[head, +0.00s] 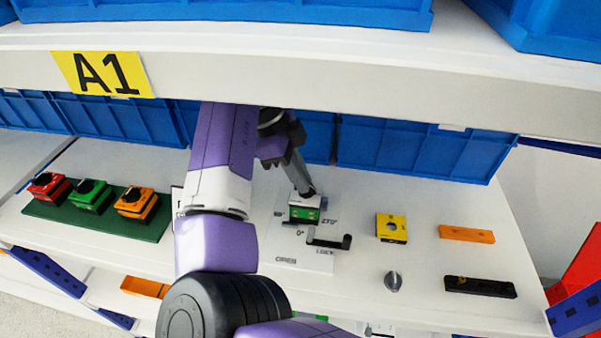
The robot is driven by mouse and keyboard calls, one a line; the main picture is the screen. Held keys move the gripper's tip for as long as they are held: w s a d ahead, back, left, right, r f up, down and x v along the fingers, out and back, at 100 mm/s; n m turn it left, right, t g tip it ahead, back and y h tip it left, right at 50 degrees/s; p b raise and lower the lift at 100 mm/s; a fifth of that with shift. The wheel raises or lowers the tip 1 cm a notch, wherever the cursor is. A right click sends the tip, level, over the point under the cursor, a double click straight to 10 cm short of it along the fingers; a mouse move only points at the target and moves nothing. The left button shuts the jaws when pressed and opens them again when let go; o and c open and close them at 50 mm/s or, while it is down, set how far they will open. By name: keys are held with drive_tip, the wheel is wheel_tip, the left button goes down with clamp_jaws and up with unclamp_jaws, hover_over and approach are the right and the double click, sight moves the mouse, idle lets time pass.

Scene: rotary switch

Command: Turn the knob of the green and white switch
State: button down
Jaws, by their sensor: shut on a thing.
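The green and white switch (304,213) stands on a white marked panel (293,254) on the shelf. Its body is green below and white above. My gripper (307,194) points down onto the switch from above, with its fingertips at the top where the knob is. The gripper is shut on the knob, which is mostly hidden by the fingers. The knob's exact angle cannot be made out.
Red (48,186), green (90,194) and orange (136,203) switches stand on a dark green board at left. A yellow block (391,228) and orange bar (467,234) lie at right. The upper shelf hangs close above my arm.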

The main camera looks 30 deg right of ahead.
idle(0.4)
drive_tip(key=c, duration=1.5)
unclamp_jaws()
drive_tip(key=shift+w+a+r+b, duration=0.2)
drive_tip(key=shift+r+b, duration=0.1)
drive_tip(key=shift+r, duration=0.15)
drive_tip(key=w+a+b, duration=0.1)
drive_tip(key=w+a, duration=0.1)
drive_tip(key=a, duration=0.1)
drive_tip(key=w+a+b, duration=0.1)
drive_tip(key=w+a, duration=0.1)
drive_tip(key=a, duration=0.1)
drive_tip(key=w+a+b, duration=0.1)
drive_tip(key=w+a, duration=0.2)
drive_tip(key=shift+a+r, duration=0.1)
drive_tip(key=shift+a, duration=0.2)
